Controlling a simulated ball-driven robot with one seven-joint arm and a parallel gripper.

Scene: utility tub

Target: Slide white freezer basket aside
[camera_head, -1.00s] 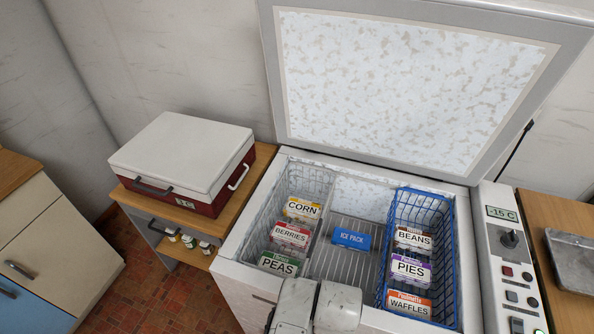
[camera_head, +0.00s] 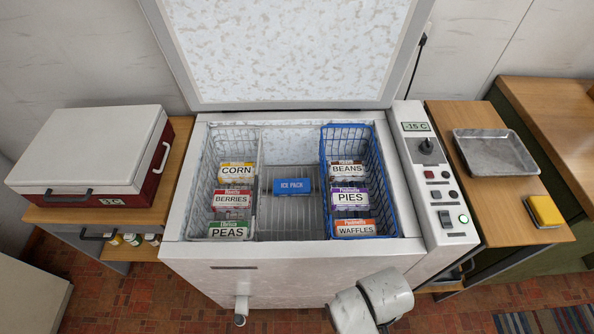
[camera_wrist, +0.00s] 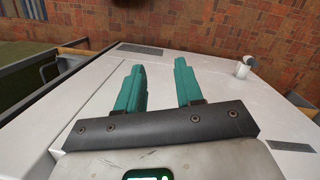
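The white freezer basket (camera_head: 213,157) is a wire basket at the left inside the open chest freezer (camera_head: 185,215). It holds corn (camera_head: 237,171), berries (camera_head: 232,199) and peas (camera_head: 229,229) boxes. A blue ice pack (camera_head: 292,187) lies on the floor between the baskets. The blue basket (camera_head: 379,180) at the right holds beans, pies and waffles boxes. My gripper (camera_wrist: 160,80) shows only in the wrist view. Its two green fingers are apart with nothing between them, near the freezer's white outer front. It is well away from the white basket.
The freezer lid (camera_head: 290,50) stands open behind. A red and white cooler (camera_head: 95,150) is on the left bench. A control panel (camera_head: 433,180) flanks the freezer at right, beside a metal tray (camera_head: 495,152) and a yellow sponge (camera_head: 544,210). The floor between the baskets is mostly clear.

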